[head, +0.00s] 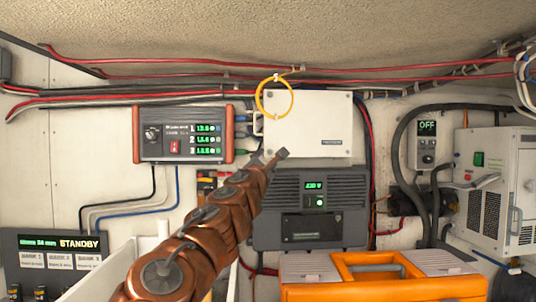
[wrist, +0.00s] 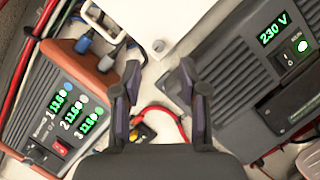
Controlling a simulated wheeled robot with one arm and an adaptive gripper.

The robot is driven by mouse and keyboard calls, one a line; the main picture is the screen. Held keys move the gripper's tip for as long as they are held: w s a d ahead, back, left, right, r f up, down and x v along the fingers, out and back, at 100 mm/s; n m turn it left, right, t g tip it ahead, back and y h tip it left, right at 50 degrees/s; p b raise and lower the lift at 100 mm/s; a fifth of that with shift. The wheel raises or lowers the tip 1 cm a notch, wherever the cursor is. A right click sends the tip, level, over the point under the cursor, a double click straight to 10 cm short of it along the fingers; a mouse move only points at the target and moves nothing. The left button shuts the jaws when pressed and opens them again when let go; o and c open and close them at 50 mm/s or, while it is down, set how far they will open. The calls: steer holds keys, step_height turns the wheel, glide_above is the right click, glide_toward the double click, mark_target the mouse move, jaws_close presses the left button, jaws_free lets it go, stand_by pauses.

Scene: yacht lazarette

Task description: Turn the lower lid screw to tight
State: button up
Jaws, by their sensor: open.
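A white box with a flat lid (head: 318,125) is fixed to the wall, and its lower corner also shows at the top of the wrist view (wrist: 175,18). A small round screw (wrist: 158,46) sits at that corner of the lid. I cannot tell from its head whether it is tight or loose. In the head view the screw is too small or hidden behind my gripper. My gripper (head: 275,157) is at the lid's lower left corner. In the wrist view its two fingers (wrist: 159,72) are apart and empty, with the screw just beyond the gap between them.
A red-ended meter panel (head: 183,134) is left of the box. A grey 230 V unit (head: 310,212) is below it. A yellow cable loop (head: 274,98) hangs at the lid's upper left. Cables and plugs (wrist: 110,58) crowd the left finger. An orange toolbox (head: 380,272) stands in front.

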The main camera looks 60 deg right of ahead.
mark_target(270, 152)
steer(key=shift+p+x, duration=1.15)
steer(key=shift+x, duration=2.1)
steer(key=shift+w, duration=0.1)
jaws_close()
